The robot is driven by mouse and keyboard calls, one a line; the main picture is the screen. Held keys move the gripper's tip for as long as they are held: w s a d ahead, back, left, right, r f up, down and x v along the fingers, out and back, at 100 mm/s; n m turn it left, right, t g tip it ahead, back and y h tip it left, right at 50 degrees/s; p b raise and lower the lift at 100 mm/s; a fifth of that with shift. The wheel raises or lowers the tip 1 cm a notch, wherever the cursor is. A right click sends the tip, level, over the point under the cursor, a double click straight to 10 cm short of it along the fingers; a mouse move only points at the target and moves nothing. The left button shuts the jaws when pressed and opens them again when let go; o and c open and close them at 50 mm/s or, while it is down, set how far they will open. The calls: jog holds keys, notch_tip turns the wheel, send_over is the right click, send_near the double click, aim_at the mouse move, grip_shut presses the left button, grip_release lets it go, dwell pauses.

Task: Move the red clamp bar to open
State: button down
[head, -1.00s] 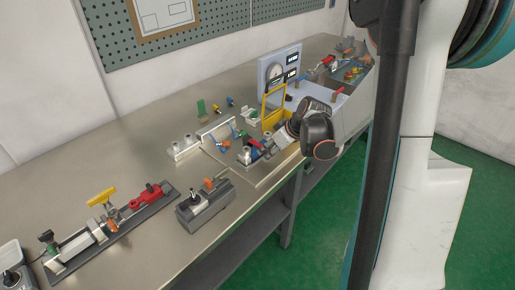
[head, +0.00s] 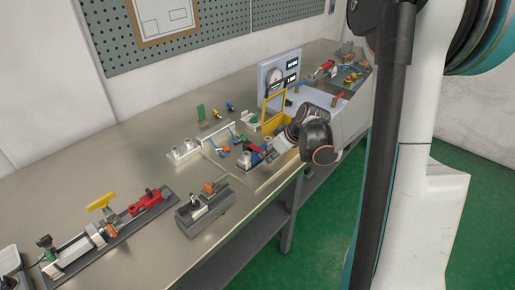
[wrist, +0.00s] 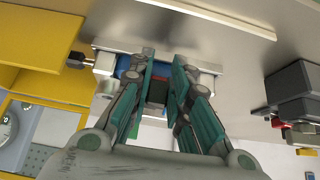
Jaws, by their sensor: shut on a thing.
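My gripper (head: 270,149) is at a small blue and grey fixture (head: 250,160) near the front edge of the bench. In the wrist view my gripper (wrist: 162,72) has its green-padded fingers close together around a small red and dark part (wrist: 157,92), which looks like the red clamp bar. The fingers hide most of it, so its exact angle cannot be told. A pale metal plate with blue parts (wrist: 208,75) lies just beyond the fingertips. In the head view my wrist and fingers cover much of the fixture.
A yellow frame (head: 275,105) stands just behind my gripper, beside a grey gauge panel (head: 278,72). A dark grey block device (head: 205,208) and a long fixture with a red part (head: 147,201) and yellow handle (head: 101,201) lie to the left. Bare bench separates them.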

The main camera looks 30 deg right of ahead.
aim_at(259, 150)
jog(key=shift+r, duration=0.1)
dwell(0.6)
jog(key=shift+w+a+r+p, duration=0.1)
jog(key=shift+w+r+p, duration=0.05)
jog(key=shift+r+p, duration=0.35)
jog(key=shift+w+r+p, duration=0.15)
jog(key=shift+r+p, duration=0.15)
jog(key=shift+r, duration=0.35)
jog(key=shift+w+r, duration=0.1)
jog(key=shift+w+a+r+p, duration=0.15)
jog(key=shift+w+r+p, duration=0.2)
jog(key=shift+r+p, duration=0.25)
jog(key=shift+w+a+r, duration=0.1)
jog(key=shift+w+r, duration=0.2)
jog(key=shift+r, duration=0.05)
